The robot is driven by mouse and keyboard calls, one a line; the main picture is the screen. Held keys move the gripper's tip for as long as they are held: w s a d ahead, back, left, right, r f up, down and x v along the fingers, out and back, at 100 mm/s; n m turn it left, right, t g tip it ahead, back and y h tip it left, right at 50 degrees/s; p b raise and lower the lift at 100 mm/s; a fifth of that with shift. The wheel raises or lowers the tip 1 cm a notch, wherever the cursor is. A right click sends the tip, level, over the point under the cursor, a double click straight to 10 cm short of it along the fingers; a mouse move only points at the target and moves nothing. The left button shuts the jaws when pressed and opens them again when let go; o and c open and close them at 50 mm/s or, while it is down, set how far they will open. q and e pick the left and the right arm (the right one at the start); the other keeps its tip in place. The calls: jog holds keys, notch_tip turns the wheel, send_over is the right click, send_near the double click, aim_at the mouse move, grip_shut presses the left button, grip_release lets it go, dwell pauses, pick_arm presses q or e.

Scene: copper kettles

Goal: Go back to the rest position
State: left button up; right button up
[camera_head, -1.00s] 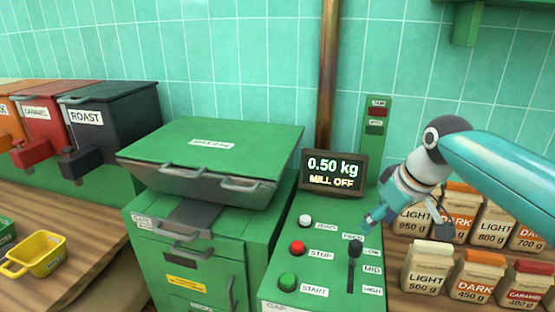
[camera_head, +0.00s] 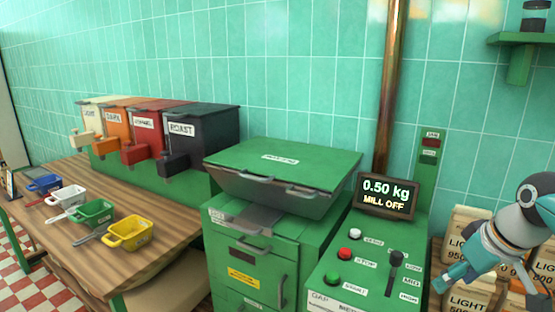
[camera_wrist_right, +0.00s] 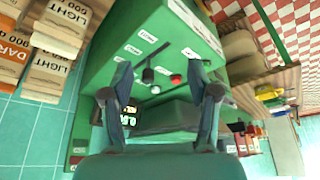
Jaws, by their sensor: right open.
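My right gripper (camera_head: 448,280) is at the lower right of the head view, in front of the bags and to the right of the green control panel (camera_head: 345,255). In the right wrist view its two fingers (camera_wrist_right: 160,75) are spread apart with nothing between them. The panel's black lever (camera_head: 396,259) stands apart from the gripper, with its knob near the upper end of its marked slot. My left gripper is in neither view.
The mill (camera_head: 285,165) with its closed lid stands left of the panel. The display (camera_head: 386,197) reads 0.50 kg, MILL OFF. Labelled bags (camera_head: 468,300) crowd the right. Coloured scoops, such as the yellow one (camera_head: 128,233), sit on the left table below the bins (camera_head: 200,135).

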jog(key=s+a+f+g+y, duration=0.1)
jog(key=a+f+g, duration=0.15)
jog(key=f, duration=0.65)
jog(key=s+a+f+n+g, duration=0.15)
jog(key=a+f, duration=0.25)
jog(key=f, duration=0.6)
jog(key=s+a+f+m+g+y, duration=0.1)
jog(key=a+f+g, duration=0.15)
jog(key=f, duration=0.65)
jog(key=s+a+f+m+t, duration=0.1)
jog(key=s+a+f+m, duration=0.1)
jog(key=s+a+f, duration=0.4)
jog(key=s+a+f+m+t+y, duration=0.1)
jog(key=s+a+f+m+t, duration=0.1)
jog(key=s+a+f, duration=0.4)
jog(key=shift+s+a+f+m, duration=0.45)
jog(key=shift+s+f, duration=1)
jog(key=shift+f, duration=1.95)
jog(key=shift+d, duration=0.1)
jog(key=c, duration=0.4)
jog(key=shift+o, duration=0.2)
jog(key=shift+d, duration=0.1)
